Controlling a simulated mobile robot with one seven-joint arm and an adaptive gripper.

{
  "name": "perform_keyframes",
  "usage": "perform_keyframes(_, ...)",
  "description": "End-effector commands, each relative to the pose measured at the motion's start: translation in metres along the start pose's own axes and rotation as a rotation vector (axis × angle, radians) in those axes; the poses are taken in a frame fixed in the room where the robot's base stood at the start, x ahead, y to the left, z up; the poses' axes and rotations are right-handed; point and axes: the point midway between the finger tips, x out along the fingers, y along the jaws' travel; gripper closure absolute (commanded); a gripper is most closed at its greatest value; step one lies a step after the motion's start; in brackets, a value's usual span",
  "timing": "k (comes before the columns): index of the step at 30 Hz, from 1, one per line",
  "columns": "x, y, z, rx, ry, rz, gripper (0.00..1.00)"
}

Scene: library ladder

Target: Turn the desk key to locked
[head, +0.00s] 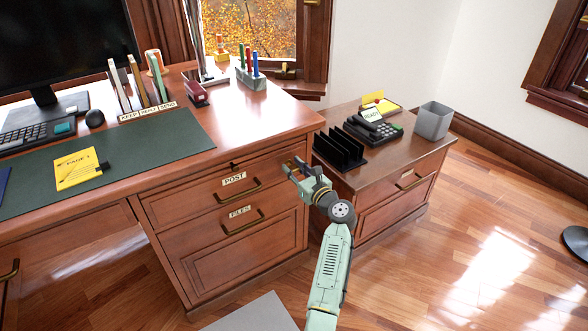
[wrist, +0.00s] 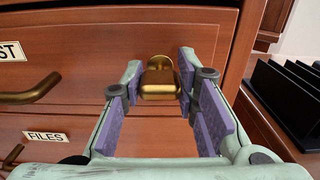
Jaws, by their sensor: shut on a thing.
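The desk key (wrist: 159,88) is a brass piece on the front of the desk's upper drawer, right of the POST label. Its bow looks broad and lies level in the wrist view. A round brass part (wrist: 160,62) shows behind it. My gripper (wrist: 157,85) reaches it from the front, with a purple-padded finger on each side, and is shut on the key. In the head view my gripper (head: 294,168) is at the desk's right front corner, and the fingers largely hide the key. I see no locked marking.
The POST drawer handle (wrist: 30,92) is left of my gripper, above the FILES label (wrist: 47,136). A side cabinet (head: 405,165) with a black rack (head: 340,150) stands close on the right. Open floor (head: 450,250) lies in front of it.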

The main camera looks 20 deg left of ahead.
Motion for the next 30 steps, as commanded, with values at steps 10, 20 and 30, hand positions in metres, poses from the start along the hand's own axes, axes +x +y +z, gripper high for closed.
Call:
perform_keyframes(10,0.0,0.0004,-0.0012,-0.099,0.0,0.001,1.0)
perform_keyframes(20,-0.0003,0.0003,-0.0028,-0.375,0.0,0.0,1.0)
perform_keyframes(30,-0.0005,0.0007,-0.0041,-0.699,0.0,0.0,1.0)
